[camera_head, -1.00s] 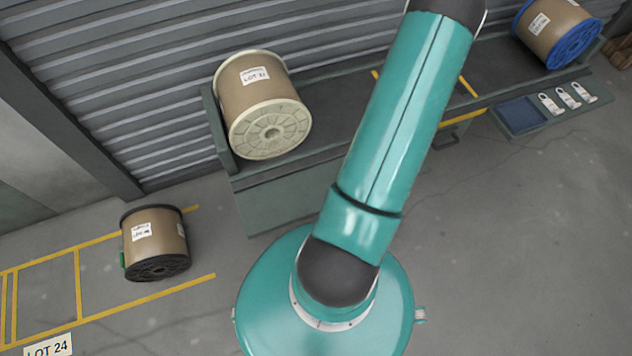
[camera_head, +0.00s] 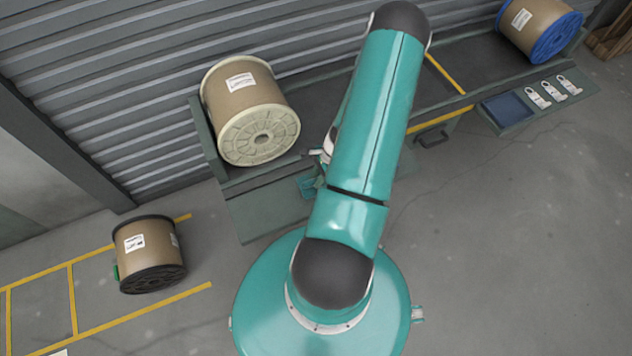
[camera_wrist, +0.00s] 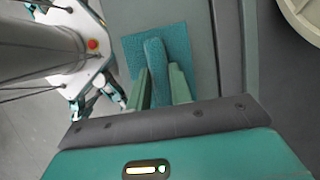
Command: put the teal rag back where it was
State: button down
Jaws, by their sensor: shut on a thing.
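The teal rag (camera_wrist: 176,40) is in the wrist view, with a raised fold in its middle and a flat square part spread around it. My gripper (camera_wrist: 160,82) is shut on this fold, one green finger on each side. The rag also shows in the head view as a small teal patch (camera_head: 307,186) at the bench's front, left of my arm. It is over the bench's grey front part; I cannot tell whether it touches it. In the head view my arm hides most of my gripper.
A cream-flanged spool (camera_head: 250,112) stands on the bench (camera_head: 262,208) left of my arm. A blue-flanged spool (camera_head: 541,28) is at the far right, near a blue tray (camera_head: 506,108) and several white tags (camera_head: 553,90). A dark-flanged spool (camera_head: 148,254) stands on the floor at left.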

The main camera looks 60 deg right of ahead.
jog(key=shift+w+a+f, duration=0.1)
jog(key=shift+f, duration=0.8)
jog(key=shift+w+a+f, duration=0.1)
jog(key=shift+f, duration=0.8)
jog(key=c, duration=1.3)
grip_release()
jog(key=shift+f, duration=0.1)
jog(key=shift+o, duration=0.2)
